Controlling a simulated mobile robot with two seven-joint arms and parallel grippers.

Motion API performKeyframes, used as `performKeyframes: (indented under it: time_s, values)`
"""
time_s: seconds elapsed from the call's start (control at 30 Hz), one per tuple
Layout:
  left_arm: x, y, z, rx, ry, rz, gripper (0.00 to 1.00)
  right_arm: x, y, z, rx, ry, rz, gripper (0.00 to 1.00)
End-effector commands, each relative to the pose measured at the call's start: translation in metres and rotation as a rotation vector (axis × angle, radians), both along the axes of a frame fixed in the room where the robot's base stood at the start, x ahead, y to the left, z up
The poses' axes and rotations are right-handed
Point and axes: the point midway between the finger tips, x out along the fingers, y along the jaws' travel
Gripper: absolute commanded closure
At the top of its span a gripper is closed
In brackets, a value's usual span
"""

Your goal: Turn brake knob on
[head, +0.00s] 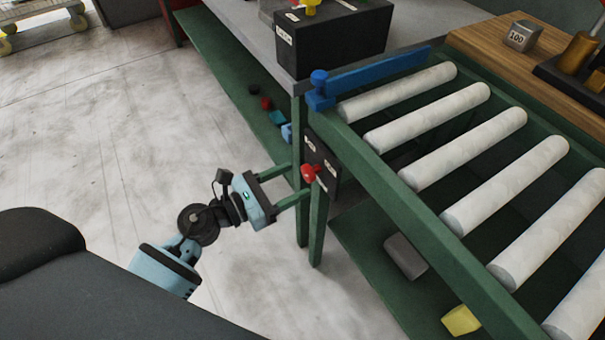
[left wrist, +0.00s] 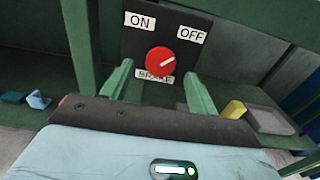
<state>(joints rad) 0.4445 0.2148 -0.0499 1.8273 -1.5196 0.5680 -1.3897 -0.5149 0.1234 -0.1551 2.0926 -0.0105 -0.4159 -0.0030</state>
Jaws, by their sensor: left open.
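The red brake knob (head: 312,173) sits on a black panel (head: 325,160) on the green conveyor frame. In the left wrist view the knob (left wrist: 160,60) carries a white mark slanting up and right, toward the OFF label (left wrist: 192,34). The ON label (left wrist: 140,20) is at its upper left, and a BRAKE label (left wrist: 154,77) lies just below it. My left gripper (head: 299,183) is open, with its green fingers pointing at the panel. In the wrist view the knob appears between and just beyond the fingertips; I cannot tell whether they touch it.
A green post (head: 318,222) of the conveyor frame stands close to the fingers. White rollers (head: 468,157) and a blue bar (head: 380,72) lie above and right. A lower green shelf (head: 370,265) holds a grey block (head: 405,256) and a yellow block (head: 461,320).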

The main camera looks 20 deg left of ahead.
Motion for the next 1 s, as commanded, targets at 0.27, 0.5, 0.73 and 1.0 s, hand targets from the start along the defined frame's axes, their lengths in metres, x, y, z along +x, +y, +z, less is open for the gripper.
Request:
performKeyframes:
  time_s: [0.27, 0.5, 0.73, 1.0]
  values:
    - [0.025, -0.020, 0.001, -0.002, 0.000, 0.000, 0.41, -0.005, 0.000, 0.000, 0.001, 0.009, -0.001, 1.00]
    - [0.028, -0.023, 0.000, -0.001, 0.002, 0.000, 0.41, -0.005, 0.000, 0.000, 0.001, 0.009, -0.001, 1.00]
    - [0.028, -0.022, 0.000, -0.002, 0.001, 0.000, 0.55, -0.004, 0.000, 0.000, 0.001, 0.008, -0.001, 1.00]
    - [0.028, -0.022, 0.000, -0.002, 0.001, 0.000, 0.85, -0.002, 0.000, 0.002, 0.001, 0.001, -0.002, 1.00]
